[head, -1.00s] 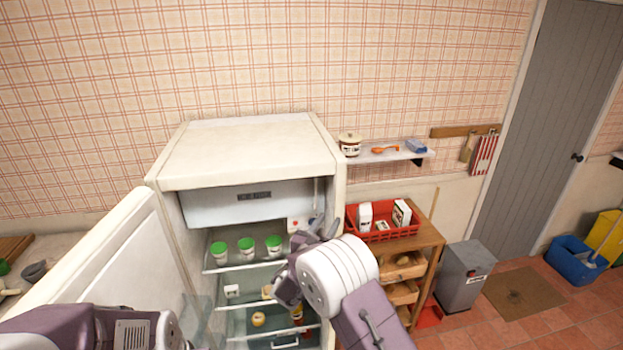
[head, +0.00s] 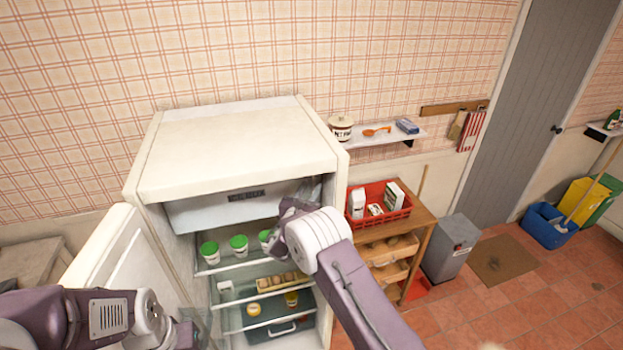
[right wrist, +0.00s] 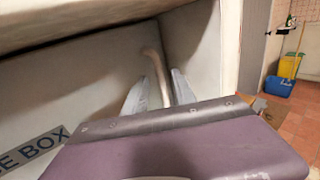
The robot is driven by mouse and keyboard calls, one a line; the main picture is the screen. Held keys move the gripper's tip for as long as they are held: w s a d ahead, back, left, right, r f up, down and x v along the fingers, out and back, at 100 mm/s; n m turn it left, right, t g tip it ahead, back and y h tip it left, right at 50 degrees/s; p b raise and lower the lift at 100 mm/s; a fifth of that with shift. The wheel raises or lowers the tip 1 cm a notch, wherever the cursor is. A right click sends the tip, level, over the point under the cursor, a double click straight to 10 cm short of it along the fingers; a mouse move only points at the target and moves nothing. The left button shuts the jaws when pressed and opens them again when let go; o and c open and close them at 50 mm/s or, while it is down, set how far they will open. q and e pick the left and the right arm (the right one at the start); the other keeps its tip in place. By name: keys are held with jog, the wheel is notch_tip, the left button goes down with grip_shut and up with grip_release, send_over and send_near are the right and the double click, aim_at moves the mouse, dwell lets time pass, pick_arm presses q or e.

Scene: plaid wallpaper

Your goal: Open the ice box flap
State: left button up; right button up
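The ice box flap (head: 225,208) is a white panel across the top inside the open fridge, with a dark label, and it looks closed. It also shows in the right wrist view (right wrist: 75,100), where its label ends in "E BOX". A pale bar-like handle (right wrist: 151,62) stands at the flap's right end. My right gripper (head: 287,208) is in front of that end. In the right wrist view, its two fingers (right wrist: 160,76) are apart, one on each side of the handle; contact is unclear. My left gripper (head: 183,333) is low by the fridge door, its fingers unclear.
The fridge door (head: 120,262) stands open at the left. Shelves below the flap hold green-lidded tubs (head: 238,244), an egg row and a jar. The fridge side wall (right wrist: 205,45) is close right of my right gripper. A wooden stand with a red crate (head: 380,212) is beside the fridge.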

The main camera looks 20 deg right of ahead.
jog(key=shift+x, duration=0.75)
jog(key=shift+s+d+r, duration=0.1)
jog(key=c, duration=0.5)
grip_shut()
dwell(0.3)
